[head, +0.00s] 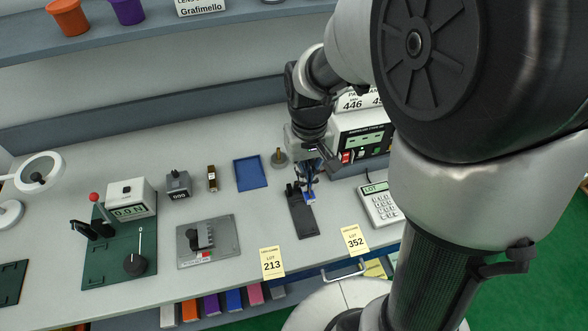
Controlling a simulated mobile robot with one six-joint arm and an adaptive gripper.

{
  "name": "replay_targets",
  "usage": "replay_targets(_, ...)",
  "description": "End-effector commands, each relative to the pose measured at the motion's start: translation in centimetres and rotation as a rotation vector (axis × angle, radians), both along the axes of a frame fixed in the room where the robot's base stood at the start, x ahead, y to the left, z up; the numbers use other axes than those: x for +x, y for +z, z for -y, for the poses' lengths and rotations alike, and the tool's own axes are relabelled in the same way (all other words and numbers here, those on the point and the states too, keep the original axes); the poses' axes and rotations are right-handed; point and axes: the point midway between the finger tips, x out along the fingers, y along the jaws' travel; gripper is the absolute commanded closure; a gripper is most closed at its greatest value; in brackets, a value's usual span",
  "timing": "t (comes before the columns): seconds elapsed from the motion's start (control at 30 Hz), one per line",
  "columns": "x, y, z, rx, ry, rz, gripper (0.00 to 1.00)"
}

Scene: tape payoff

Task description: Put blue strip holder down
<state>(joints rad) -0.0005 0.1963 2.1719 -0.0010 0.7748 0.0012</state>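My gripper (308,182) points down over the dark, narrow plate (304,221) at the middle of the bench. A small blue piece with a pale patch, which looks like the blue strip holder (310,198), is right at my fingertips, above or on the plate's upper part. The fingers are small and dark here, so I cannot tell whether they are closed on it. I also cannot tell whether the holder touches the plate. A flat blue tray (250,173) lies on the bench to the left, apart from my gripper.
A calculator-like keypad (380,206) stands right of the plate, and an instrument box (362,141) behind it. Yellow lot cards (272,263) line the front edge. Bare bench lies between plate and grey fixture (208,241).

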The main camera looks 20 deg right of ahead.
Motion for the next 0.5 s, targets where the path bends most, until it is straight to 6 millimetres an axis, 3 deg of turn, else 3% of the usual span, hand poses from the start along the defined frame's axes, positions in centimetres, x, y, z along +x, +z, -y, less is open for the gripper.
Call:
replay_targets(0.03,-0.1,-1.9,0.0,0.000,0.000,-0.005,1.00)
replay_targets(0.23,-0.1,-7.2,0.0,0.000,0.000,-0.004,1.00)
replay_targets(0.33,0.0,-9.0,0.0,0.000,0.000,-0.003,1.00)
replay_targets(0.5,0.1,-10.3,0.0,0.000,0.000,0.001,1.00)
